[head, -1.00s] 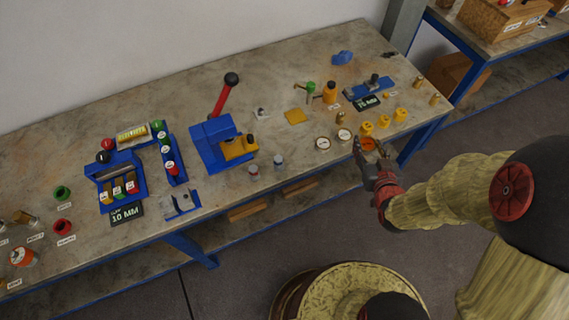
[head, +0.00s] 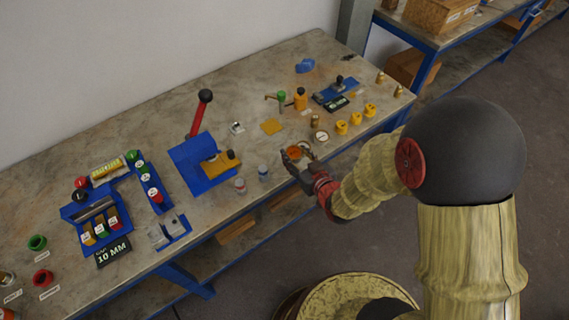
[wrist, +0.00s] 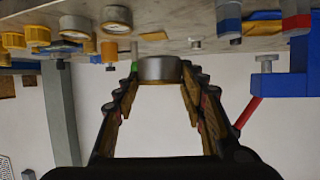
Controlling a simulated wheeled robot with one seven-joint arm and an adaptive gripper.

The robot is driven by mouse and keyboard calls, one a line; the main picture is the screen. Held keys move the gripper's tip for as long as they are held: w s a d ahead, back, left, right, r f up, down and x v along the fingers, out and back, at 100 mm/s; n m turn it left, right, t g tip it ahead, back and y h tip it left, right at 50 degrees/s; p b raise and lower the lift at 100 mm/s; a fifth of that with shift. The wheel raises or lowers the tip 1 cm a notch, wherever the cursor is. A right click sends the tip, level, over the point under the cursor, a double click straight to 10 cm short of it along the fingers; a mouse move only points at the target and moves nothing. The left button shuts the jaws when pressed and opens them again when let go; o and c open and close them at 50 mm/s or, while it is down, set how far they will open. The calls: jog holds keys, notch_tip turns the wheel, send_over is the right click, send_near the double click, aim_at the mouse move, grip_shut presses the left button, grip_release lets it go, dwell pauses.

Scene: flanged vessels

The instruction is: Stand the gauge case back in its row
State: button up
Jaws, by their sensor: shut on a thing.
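The gauge case is a short round grey metal cylinder (wrist: 158,69) in the wrist view, held between my fingertips. In the head view its top shows as an orange disc (head: 294,152) in my gripper (head: 298,152), near the bench's front edge. My gripper is shut on its sides. Two similar white-faced round gauges stand to its right in the head view. One is clear (head: 321,136); the other is partly hidden by my gripper. Both show in the wrist view, one at the far left (wrist: 75,27) and one nearer the case (wrist: 116,18). Contact between case and bench cannot be told.
Several yellow fittings (head: 342,127) stand right of the gauges. Two small jars (head: 263,172) stand left of my gripper. A blue press (head: 203,163) with a red lever is farther left. An orange square plate (head: 271,126) lies behind; bare bench surrounds it.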

jog(key=w+a+f, duration=0.1)
jog(key=w+a+f+b, duration=0.1)
jog(key=f, duration=0.1)
jog(key=w+a+f+b, duration=0.1)
jog(key=f, duration=0.1)
jog(key=shift+w+f, duration=0.25)
jog(key=shift+w, duration=0.05)
jog(key=shift+w+a+f+b, duration=0.1)
jog(key=shift+f+b, duration=0.25)
jog(key=shift+f, duration=0.5)
jog(key=shift+w+a+f+b, duration=0.1)
jog(key=shift+f+b, duration=0.25)
jog(key=shift+f, duration=0.5)
jog(key=shift+f, duration=0.2)
jog(key=o, duration=1.3)
